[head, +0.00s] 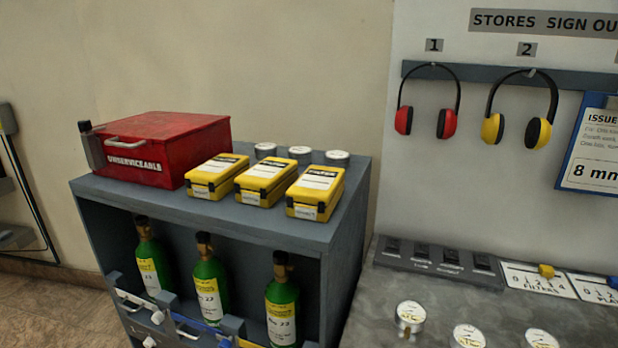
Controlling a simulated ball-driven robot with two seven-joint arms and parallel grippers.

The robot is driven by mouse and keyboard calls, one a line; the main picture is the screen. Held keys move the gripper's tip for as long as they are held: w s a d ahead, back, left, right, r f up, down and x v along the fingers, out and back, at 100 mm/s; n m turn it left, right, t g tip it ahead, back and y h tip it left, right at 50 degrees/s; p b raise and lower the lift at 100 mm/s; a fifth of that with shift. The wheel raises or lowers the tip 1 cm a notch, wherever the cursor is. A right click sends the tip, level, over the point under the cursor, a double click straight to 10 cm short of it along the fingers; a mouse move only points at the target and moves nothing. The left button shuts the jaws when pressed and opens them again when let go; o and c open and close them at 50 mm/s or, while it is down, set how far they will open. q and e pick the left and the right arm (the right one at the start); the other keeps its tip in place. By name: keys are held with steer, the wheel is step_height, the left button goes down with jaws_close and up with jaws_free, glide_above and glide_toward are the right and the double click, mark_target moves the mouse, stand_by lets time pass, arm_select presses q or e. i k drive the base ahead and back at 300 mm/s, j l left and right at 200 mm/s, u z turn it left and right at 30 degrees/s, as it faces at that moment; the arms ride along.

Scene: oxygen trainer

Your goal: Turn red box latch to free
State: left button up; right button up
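The red box (190,140), lettered UNSERVICEABLE on its front, sits on the left end of the grey shelf unit's top. Its lid is down. A dark grey latch (92,148) stands roughly upright at the box's left front corner, with a black end at its top. A pale handle (126,144) is on the front above the lettering. Neither of my grippers is in view, and nothing touches the box or the latch from the front.
Three yellow cases (265,182) stand right of the box on the grey shelf unit (250,232), with three round tins (300,153) behind. Green cylinders (208,285) stand below behind bars. Ear defenders (428,110) hang above.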

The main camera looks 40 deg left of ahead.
mark_target(85, 126)
steer(key=u, duration=1.95)
